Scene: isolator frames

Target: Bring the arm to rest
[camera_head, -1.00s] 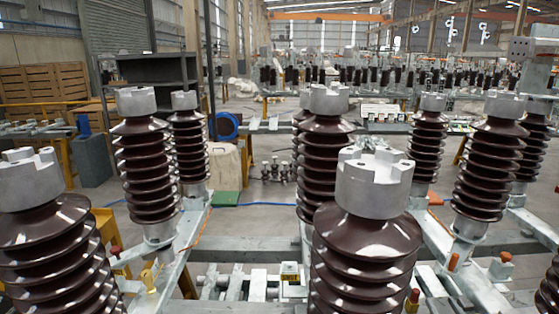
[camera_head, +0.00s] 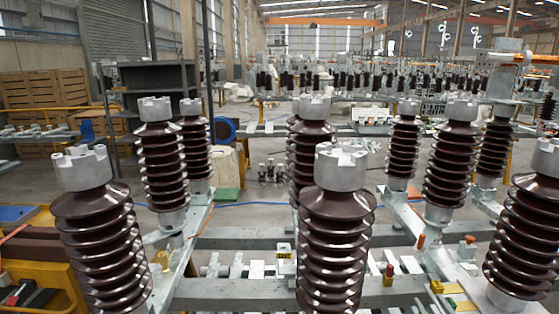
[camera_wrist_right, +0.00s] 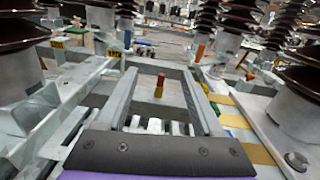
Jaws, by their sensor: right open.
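My right gripper (camera_wrist_right: 160,75) shows in the right wrist view. Its two pale grey fingers stand wide apart, with a dark bar at their base. The gap between them is empty; a small red-and-yellow capped piece (camera_wrist_right: 160,86) is seen through it, and I cannot tell how far beyond. I cannot make out the right gripper in the head view. My left gripper is not in view.
Brown ribbed insulators with grey metal caps stand around, one close at the front (camera_head: 338,225) and one at left (camera_head: 97,235). They rise from grey steel beams (camera_head: 250,237). A yellow bin (camera_head: 45,270) is at lower left. Open floor (camera_head: 265,200) lies behind.

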